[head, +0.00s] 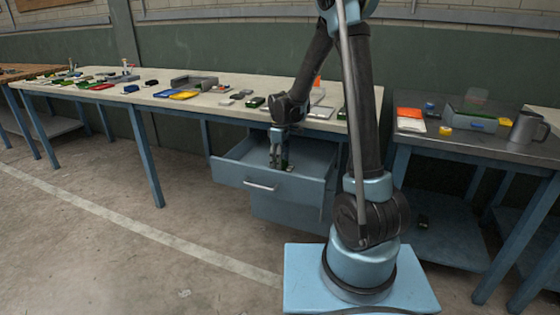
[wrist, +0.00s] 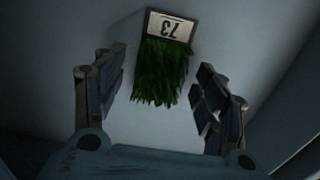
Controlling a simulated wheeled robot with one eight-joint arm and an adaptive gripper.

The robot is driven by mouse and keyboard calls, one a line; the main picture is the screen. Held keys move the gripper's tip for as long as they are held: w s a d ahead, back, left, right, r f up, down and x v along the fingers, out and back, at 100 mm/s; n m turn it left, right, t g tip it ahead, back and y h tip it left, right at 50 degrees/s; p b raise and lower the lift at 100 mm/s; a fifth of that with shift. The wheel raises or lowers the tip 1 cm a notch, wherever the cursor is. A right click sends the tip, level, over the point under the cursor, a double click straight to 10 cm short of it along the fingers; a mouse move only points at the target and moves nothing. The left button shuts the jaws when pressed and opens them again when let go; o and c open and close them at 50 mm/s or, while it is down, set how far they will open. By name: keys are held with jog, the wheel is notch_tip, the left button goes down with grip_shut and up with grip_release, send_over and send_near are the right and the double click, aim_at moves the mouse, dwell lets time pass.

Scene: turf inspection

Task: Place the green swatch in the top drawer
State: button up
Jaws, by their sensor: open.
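The top drawer (head: 228,172) is pulled out below the bench in the head view. My gripper (head: 276,162) points down inside it. In the wrist view the green swatch (wrist: 160,72) is a tuft of green grass with a framed tag reading 73, lying on the pale drawer floor (wrist: 140,125). My gripper (wrist: 162,100) is open, with a finger on each side of the swatch and visible gaps between. In the head view a small dark green bit of the swatch (head: 289,168) shows beside the fingers.
The long bench (head: 140,98) above carries many small samples, trays and blocks. A closed lower drawer (head: 285,210) is under the open one.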

jog(key=shift+r, duration=0.15)
jog(key=shift+r, duration=3.7)
